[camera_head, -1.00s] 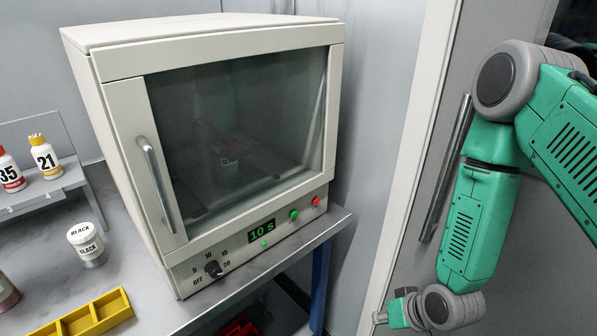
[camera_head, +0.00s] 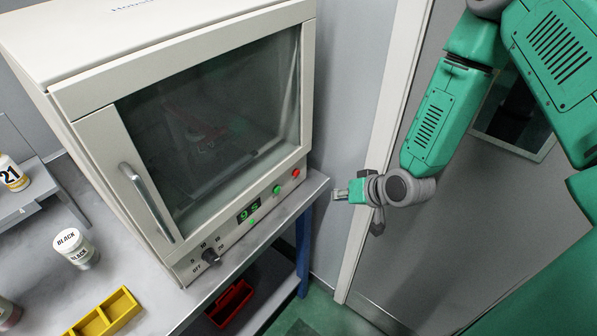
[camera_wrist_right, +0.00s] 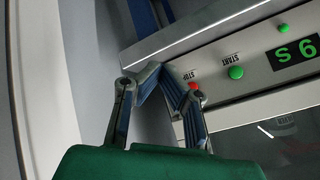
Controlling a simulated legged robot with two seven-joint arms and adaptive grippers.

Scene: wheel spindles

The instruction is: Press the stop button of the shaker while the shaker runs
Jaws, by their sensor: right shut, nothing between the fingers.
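The shaker (camera_head: 75,98) is a cream box with a dark glass door, standing on the grey bench. Its display (camera_head: 249,212) reads 9 s and shows upside down in the right wrist view (camera_wrist_right: 295,52). The red stop button (camera_head: 296,172) is at the right end of the front panel, beside the green start button (camera_head: 276,189). My right gripper (camera_head: 338,196) is shut and empty, to the right of the stop button and apart from it. In the right wrist view its fingers (camera_wrist_right: 166,82) partly cover the red button (camera_wrist_right: 194,86). My left gripper is out of view.
A dial (camera_head: 211,256) sits at the panel's left. A black-labelled jar (camera_head: 76,248) and a yellow rack (camera_head: 108,314) stand on the bench at left. A red bin (camera_head: 230,303) is below the bench. A door frame (camera_head: 388,130) rises behind my right arm.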

